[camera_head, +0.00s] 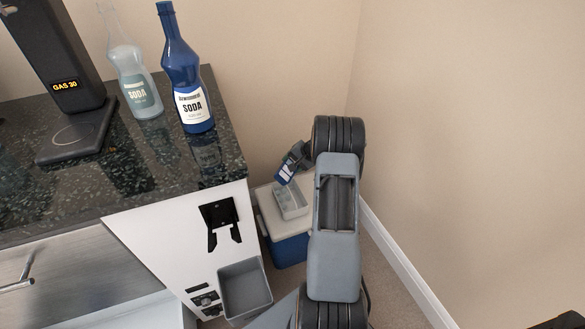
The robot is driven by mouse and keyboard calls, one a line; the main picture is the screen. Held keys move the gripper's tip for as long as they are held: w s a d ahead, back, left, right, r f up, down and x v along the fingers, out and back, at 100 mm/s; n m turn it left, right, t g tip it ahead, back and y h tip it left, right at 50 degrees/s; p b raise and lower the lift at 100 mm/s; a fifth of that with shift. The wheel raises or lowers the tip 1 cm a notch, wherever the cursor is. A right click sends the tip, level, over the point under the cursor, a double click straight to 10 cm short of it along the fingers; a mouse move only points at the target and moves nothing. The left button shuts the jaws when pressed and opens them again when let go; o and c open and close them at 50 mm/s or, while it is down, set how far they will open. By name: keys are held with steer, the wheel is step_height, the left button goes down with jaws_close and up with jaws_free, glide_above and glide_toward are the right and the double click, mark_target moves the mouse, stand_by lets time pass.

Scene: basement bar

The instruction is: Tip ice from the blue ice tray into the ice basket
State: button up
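My arm rises at the middle right and my gripper (296,152) is at its far end, small and partly hidden by the arm. A small blue piece with a white patch (286,170) shows right at the gripper; it may be the blue ice tray, tilted, but it is too small to be sure. I cannot see the fingers clearly. Just below it, a pale grey tray with compartments (290,203) sits on a cooler's white lid. A grey open-topped bin (245,290), probably the ice basket, is at the white panel's lower edge and looks empty.
The blue cooler (288,251) stands on the floor between the bar and the wall. A dark stone counter (190,165) holds a pale soda bottle (135,80), a blue soda bottle (184,75) and a black dispenser (60,60). A black bracket (221,222) is on the white panel.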

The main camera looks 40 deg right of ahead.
steer(key=shift+s+f+t+y+b, duration=0.1)
steer(key=shift+f+t+y+b, duration=0.25)
steer(key=shift+b, duration=0.45)
steer(key=t+b, duration=0.1)
steer(key=b, duration=0.3)
steer(key=shift+s+d+f+t+y, duration=0.1)
steer(key=shift+f+t+y, duration=0.1)
steer(key=shift+t+y, duration=0.15)
steer(key=t+b, duration=0.1)
steer(key=b, duration=0.1)
steer(key=t+y+b, duration=0.1)
steer(key=b, duration=0.2)
steer(key=shift+s+d+f+t+y, duration=0.2)
steer(key=shift+f+t+y, duration=0.1)
steer(key=shift+t, duration=0.1)
steer(key=shift+a+t+b, duration=0.1)
steer(key=shift+t+b, duration=0.2)
steer(key=shift+b, duration=0.65)
steer(key=shift+f+t+y+b, duration=0.1)
steer(key=shift+t+y+b, duration=0.2)
steer(key=shift+b, duration=0.5)
steer(key=t+y+b, duration=0.1)
steer(key=b, duration=0.2)
steer(key=shift+f+b, duration=0.2)
steer(key=shift+b, duration=0.1)
steer(key=t+y, duration=0.1)
steer(key=t, duration=0.1)
steer(key=shift+t+y, duration=0.3)
steer(key=shift+f, duration=0.1)
